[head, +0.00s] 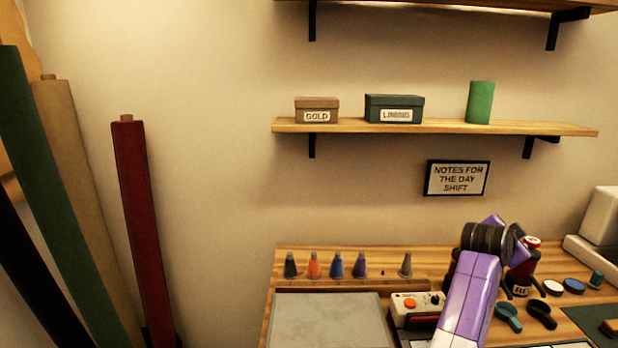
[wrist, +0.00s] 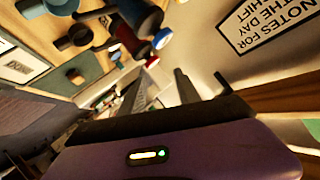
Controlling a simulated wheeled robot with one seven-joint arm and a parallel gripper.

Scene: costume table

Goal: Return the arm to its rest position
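My arm (head: 468,295), purple and white with a black ribbed joint, rises over the right part of the worktable in the head view. My gripper is hidden behind the arm there. In the wrist view my gripper (wrist: 163,86) shows two dark grey fingers standing apart, with nothing held between them. The wrist view is tilted, with the table's things at upper left and the wall sign at upper right.
The worktable (head: 350,255) holds several coloured cones, a grey mat (head: 330,318), a white box with an orange button (head: 412,308), and dark scoops (head: 508,316). A sign (head: 457,178) hangs below the shelf (head: 440,127). Tall fabric rolls (head: 145,230) stand at left.

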